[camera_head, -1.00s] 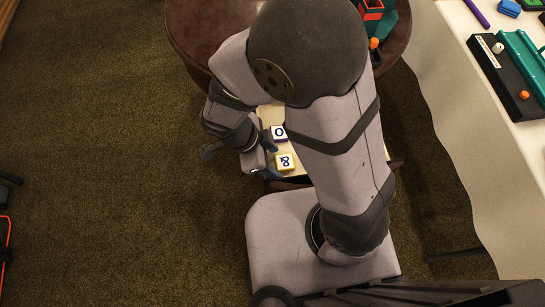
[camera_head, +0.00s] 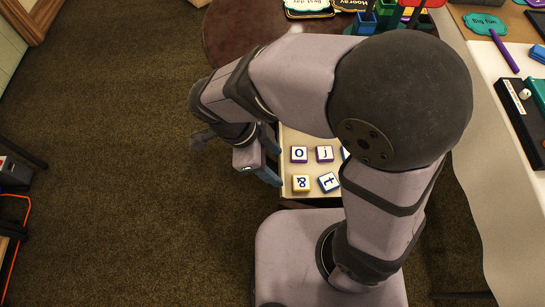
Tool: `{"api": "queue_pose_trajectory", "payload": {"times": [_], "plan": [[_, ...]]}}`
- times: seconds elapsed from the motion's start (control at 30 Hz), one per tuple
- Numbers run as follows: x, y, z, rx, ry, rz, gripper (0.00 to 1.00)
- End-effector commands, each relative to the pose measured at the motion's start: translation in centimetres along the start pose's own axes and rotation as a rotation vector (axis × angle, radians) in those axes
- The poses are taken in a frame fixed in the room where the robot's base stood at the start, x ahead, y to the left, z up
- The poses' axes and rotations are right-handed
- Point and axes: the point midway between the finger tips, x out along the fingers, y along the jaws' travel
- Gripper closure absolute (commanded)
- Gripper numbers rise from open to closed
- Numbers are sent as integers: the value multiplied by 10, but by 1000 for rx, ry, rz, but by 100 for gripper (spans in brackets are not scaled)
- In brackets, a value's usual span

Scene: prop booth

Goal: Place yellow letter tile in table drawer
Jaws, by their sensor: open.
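The yellow letter tile (camera_head: 300,184), its white face marked "&", lies face up in the open, pale-lined table drawer (camera_head: 290,136), near its front left corner. My gripper (camera_head: 277,163) is at the drawer's left side, just left of the yellow tile and apart from it. Its two blue-grey fingers are spread, with nothing seen between them. My arm hides the right part of the drawer.
A purple "O" tile (camera_head: 299,154), a purple "j" tile (camera_head: 324,153) and a blue "t" tile (camera_head: 329,182) lie in the drawer; another is partly hidden. The dark round table (camera_head: 228,35) is behind.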

Motion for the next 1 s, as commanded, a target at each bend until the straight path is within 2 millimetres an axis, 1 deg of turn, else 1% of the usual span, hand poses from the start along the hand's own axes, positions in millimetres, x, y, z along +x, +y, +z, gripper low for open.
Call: {"api": "queue_pose_trajectory", "payload": {"times": [0.03,0.2,0.37,0.53,0.67,0.77,1.0], "plan": [[-3,0,0,0,0,0,45],[-6,0,0,0,-1,0,45],[-6,0,-1,-5,-2,1,45],[-2,-2,-8,-75,-21,18,45],[6,-5,-18,-207,-61,39,45],[13,-7,-30,-346,-107,51,45],[31,-11,-59,-724,-232,15,45]]}}
